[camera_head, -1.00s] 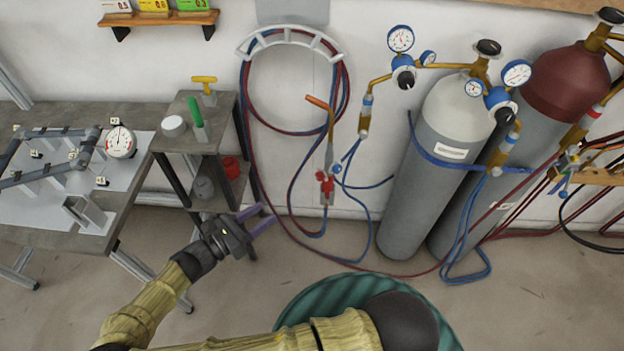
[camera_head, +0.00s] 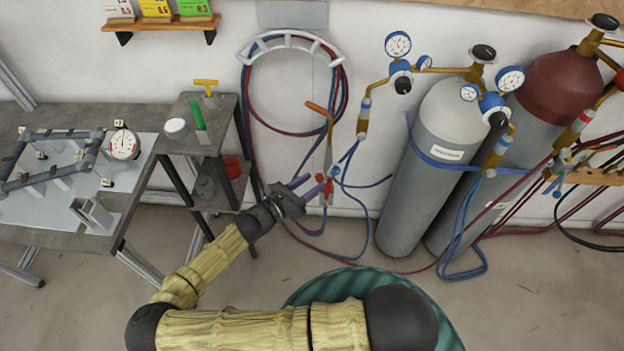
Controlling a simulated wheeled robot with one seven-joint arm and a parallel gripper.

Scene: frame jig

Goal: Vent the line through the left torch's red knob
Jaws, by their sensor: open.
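The left torch (camera_head: 329,150) hangs upright on the wall beside the hose coil, with an orange-brown tip at its top. Its red knob (camera_head: 320,177) sits low on the left side of the torch body, and a blue knob (camera_head: 335,171) is on the right side. The fingertips overlap the area just left of and below the red knob in the picture. I cannot tell whether they touch it. Part of the torch's lower end is hidden by the fingers.
A second torch (camera_head: 560,163) hangs at the right. Grey (camera_head: 430,195) and maroon-topped (camera_head: 563,95) cylinders with regulators stand right of the left torch. Red and blue hoses hang loosely around it. A small shelf stand (camera_head: 213,133) and a workbench (camera_head: 50,225) are at the left.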

